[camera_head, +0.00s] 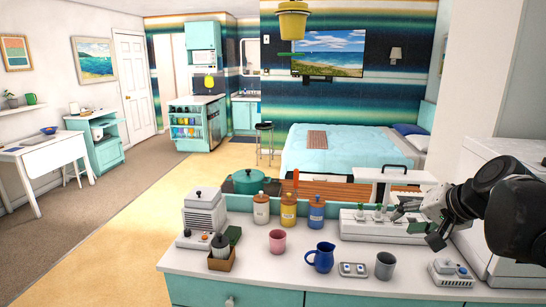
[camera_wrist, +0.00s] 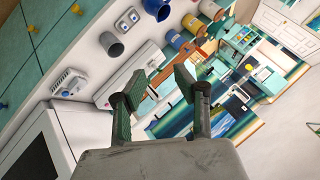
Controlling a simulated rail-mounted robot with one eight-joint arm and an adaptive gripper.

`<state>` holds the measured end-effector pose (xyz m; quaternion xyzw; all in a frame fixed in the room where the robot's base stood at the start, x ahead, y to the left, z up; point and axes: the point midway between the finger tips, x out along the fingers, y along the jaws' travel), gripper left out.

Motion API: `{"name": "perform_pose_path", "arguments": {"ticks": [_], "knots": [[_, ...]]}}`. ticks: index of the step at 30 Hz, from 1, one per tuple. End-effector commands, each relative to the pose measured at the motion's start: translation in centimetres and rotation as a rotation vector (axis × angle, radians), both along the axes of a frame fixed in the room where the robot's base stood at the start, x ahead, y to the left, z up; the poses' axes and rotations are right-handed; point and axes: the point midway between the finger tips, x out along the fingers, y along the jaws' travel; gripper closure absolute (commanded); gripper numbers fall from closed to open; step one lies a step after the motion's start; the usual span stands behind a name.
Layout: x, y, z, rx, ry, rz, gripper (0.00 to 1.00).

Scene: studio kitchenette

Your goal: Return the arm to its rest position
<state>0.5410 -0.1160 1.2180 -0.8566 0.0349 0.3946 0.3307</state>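My arm reaches in from the right edge of the head view, with my gripper (camera_head: 416,227) above the right part of the white counter (camera_head: 300,268). In the wrist view, the two green-grey fingers of my gripper (camera_wrist: 158,84) stand apart with nothing held between them. In the head view my gripper overlaps the right end of a long white planter (camera_head: 375,229). I cannot tell how far above it the fingers are.
On the counter stand a blue mug (camera_head: 320,258), a grey cup (camera_head: 385,265), a pink mug (camera_head: 277,241), a white switch box (camera_head: 451,272) and several lidded jars (camera_head: 288,210). A white cabinet (camera_head: 500,262) is close under my arm. The floor at left is open.

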Motion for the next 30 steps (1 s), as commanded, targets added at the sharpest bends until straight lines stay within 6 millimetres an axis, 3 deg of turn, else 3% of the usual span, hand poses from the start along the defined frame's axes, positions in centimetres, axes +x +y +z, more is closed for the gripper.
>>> {"name": "perform_pose_path", "arguments": {"ticks": [1,6,12,16,21,30], "knots": [[-1.4,2.0,-0.8,-0.037,0.012,0.036,0.71],[-6.0,6.6,-3.4,-0.176,0.053,0.137,0.71],[-11.5,10.0,-6.8,-0.350,0.080,0.249,0.71],[-14.4,11.1,-8.7,-0.453,0.086,0.311,0.71],[-16.6,11.6,-10.3,-0.541,0.085,0.359,0.71],[-17.2,11.6,-10.7,-0.569,0.083,0.372,0.71]]}}
